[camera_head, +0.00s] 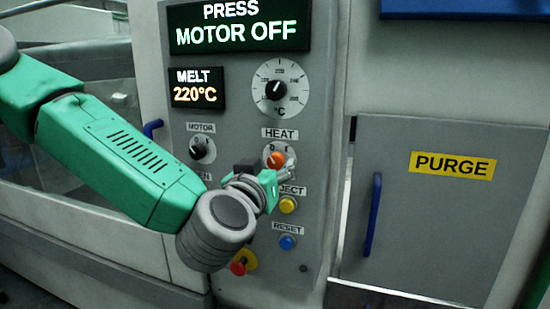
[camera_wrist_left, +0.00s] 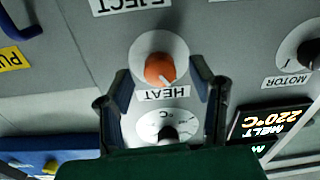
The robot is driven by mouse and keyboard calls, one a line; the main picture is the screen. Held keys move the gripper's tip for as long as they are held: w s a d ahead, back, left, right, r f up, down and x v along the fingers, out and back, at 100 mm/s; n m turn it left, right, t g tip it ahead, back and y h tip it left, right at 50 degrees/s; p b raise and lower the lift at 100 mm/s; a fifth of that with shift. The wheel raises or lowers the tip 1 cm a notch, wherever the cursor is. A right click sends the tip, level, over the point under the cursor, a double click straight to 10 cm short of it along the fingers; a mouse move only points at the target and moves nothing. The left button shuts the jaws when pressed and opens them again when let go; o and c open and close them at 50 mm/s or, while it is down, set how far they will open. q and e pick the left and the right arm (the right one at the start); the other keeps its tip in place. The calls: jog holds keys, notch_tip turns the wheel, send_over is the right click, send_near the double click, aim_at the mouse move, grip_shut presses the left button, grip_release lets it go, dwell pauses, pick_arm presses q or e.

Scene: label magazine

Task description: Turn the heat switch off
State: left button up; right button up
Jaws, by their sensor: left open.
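The heat switch is an orange knob (camera_head: 276,160) on a round white plate under the HEAT label, on the grey control panel (camera_head: 235,100). In the left wrist view, the picture is upside down and the orange knob (camera_wrist_left: 160,68) shows a white pointer mark towards the HEAT label, slightly right. My left gripper (camera_head: 272,177) is at the panel, just below and in front of the knob in the head view. In the wrist view its open fingers (camera_wrist_left: 162,78) lie on either side of the knob; contact cannot be told. My right gripper is out of view.
A black motor knob (camera_head: 202,150) is left of the switch, with a temperature dial (camera_head: 277,90) above. Below are a yellow eject button (camera_head: 288,204), a blue reset button (camera_head: 287,242) and a red emergency button (camera_head: 240,265). The purge door (camera_head: 440,220) stands to the right.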

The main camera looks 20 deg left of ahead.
pick_arm(q)
jog(key=shift+w, duration=0.8)
grip_shut()
jog(key=c, duration=1.1)
grip_release()
jog(key=shift+c, duration=0.2)
jog(key=shift+n, duration=0.4)
jog(key=o, duration=1.1)
jog(key=shift+o, duration=0.2)
